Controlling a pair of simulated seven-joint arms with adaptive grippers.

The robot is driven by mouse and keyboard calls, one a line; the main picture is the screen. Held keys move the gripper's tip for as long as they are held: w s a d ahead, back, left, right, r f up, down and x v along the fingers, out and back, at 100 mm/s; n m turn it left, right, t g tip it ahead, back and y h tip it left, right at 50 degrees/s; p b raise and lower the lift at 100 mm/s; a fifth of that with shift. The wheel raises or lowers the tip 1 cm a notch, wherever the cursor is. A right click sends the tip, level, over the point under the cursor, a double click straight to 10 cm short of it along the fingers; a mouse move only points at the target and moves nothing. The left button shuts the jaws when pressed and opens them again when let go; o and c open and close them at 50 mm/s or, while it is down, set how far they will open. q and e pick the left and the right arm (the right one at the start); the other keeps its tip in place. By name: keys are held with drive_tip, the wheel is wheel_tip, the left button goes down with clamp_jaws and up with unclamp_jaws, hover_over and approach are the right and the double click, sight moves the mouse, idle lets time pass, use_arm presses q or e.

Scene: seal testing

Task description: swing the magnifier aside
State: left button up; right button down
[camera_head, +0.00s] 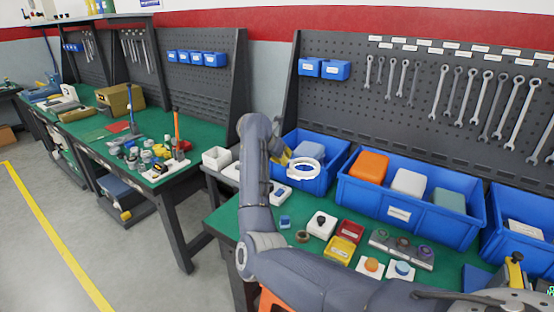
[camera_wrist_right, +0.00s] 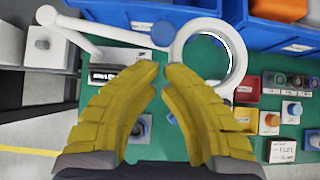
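The magnifier is a white ring (camera_head: 303,168) by the front of a blue bin in the head view. A blue knob (camera_wrist_right: 163,34) sits near where arm and ring meet. My right gripper (camera_wrist_right: 163,68) has yellow fingers with tips almost together, at the ring's left side; nothing shows held between them. In the head view this gripper (camera_head: 279,152) is partly hidden by my arm. Contact with the magnifier cannot be told. My left gripper is out of view.
A device with a dark display (camera_wrist_right: 103,76) lies left of the fingers. Blue bins (camera_head: 398,214) line the back. A red tray (camera_head: 351,230), a yellow tray (camera_head: 340,250) and button boxes (camera_head: 371,266) sit on the green bench right of my arm. Wrenches hang behind.

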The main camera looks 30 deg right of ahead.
drive_tip(key=shift+w+d+f, duration=0.1)
drive_tip(key=shift+w+d, duration=0.25)
drive_tip(key=shift+d, duration=0.3)
drive_tip(key=w+d+n+t+y, duration=0.1)
drive_tip(key=d+n, duration=0.1)
drive_tip(key=d, duration=0.4)
drive_tip(key=shift+w+n+t, duration=0.15)
drive_tip(key=shift+n+t, duration=0.15)
drive_tip(key=shift+n, duration=0.1)
